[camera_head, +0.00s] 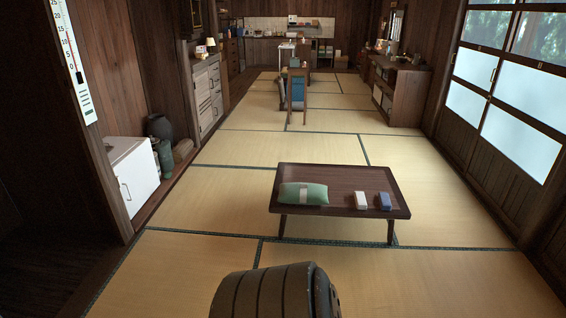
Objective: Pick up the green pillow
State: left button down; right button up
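The green pillow (303,194) lies flat on the left part of a low dark wooden table (338,182). It is small and light green with a pale band across its middle. All of its top shows and nothing covers it. Neither of my grippers is in view, so nothing is seen near the pillow.
A dark ribbed, barrel-like object (268,292) stands in front of the table. A white cabinet (133,172) is at left.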

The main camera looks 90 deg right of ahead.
aim_at(295, 193)
jog(key=z, duration=2.95)
jog(key=i+l, duration=0.15)
jog(key=i, duration=0.35)
jog(key=i+l, duration=0.1)
jog(key=i, duration=0.45)
